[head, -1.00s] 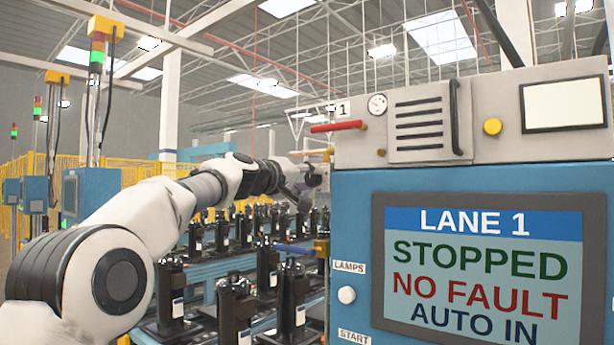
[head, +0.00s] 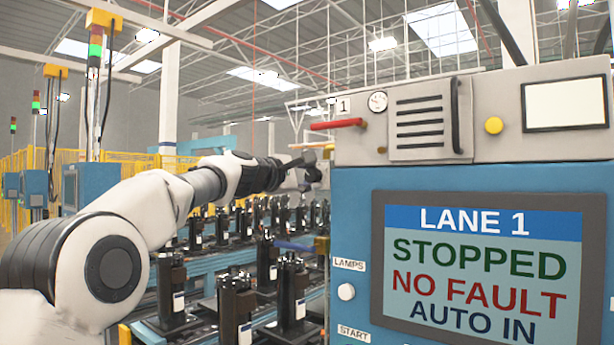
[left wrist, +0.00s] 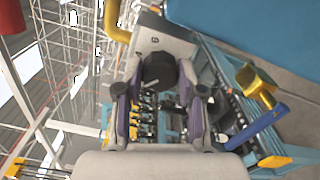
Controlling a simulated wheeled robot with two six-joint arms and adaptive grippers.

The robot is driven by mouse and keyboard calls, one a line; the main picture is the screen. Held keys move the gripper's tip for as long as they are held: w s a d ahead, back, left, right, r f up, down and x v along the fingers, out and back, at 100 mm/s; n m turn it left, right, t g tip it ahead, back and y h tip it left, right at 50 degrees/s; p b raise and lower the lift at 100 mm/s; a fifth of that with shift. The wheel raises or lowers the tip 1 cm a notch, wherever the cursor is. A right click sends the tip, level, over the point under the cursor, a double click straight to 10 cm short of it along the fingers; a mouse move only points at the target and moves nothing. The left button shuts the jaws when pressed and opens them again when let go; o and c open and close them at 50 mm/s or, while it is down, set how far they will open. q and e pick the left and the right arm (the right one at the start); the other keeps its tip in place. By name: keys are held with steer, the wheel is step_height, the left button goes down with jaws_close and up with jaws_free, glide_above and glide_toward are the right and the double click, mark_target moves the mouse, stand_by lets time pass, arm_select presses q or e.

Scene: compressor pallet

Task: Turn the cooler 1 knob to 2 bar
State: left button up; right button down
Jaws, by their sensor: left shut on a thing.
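My left gripper (head: 308,171) is at the left edge of the beige-topped cabinet, beyond the red handle. In the left wrist view its two fingers (left wrist: 160,95) sit on either side of a black round knob (left wrist: 160,70) and are closed on it. The knob stands on a beige panel (left wrist: 174,40) with a small dark mark that I cannot read surely. In the head view the gripper and cabinet hide the knob. A round gauge (head: 378,102) is on the cabinet top; its needle is too small to read. My right gripper is not in view.
A red handle (head: 337,124) juts left from the cabinet near the label 1. A yellow pipe (left wrist: 113,22) runs near the knob. The lane screen (head: 480,258) reads STOPPED, NO FAULT, AUTO IN. Several black compressors (head: 235,305) stand below my arm.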

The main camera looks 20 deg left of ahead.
arm_select(q)
steer(key=shift+s+r+n, duration=0.1)
steer(key=shift+r+n, duration=0.1)
steer(key=shift+n, duration=0.45)
steer(key=shift+r+n, duration=0.2)
steer(key=shift+n, duration=0.45)
steer(key=o, duration=0.9)
steer(key=shift+o, duration=1.2)
steer(key=shift+w+f, duration=0.1)
steer(key=shift+w, duration=0.1)
steer(key=shift+w+d+f, duration=0.15)
steer(key=v, duration=1.1)
steer(key=shift+s, duration=0.3)
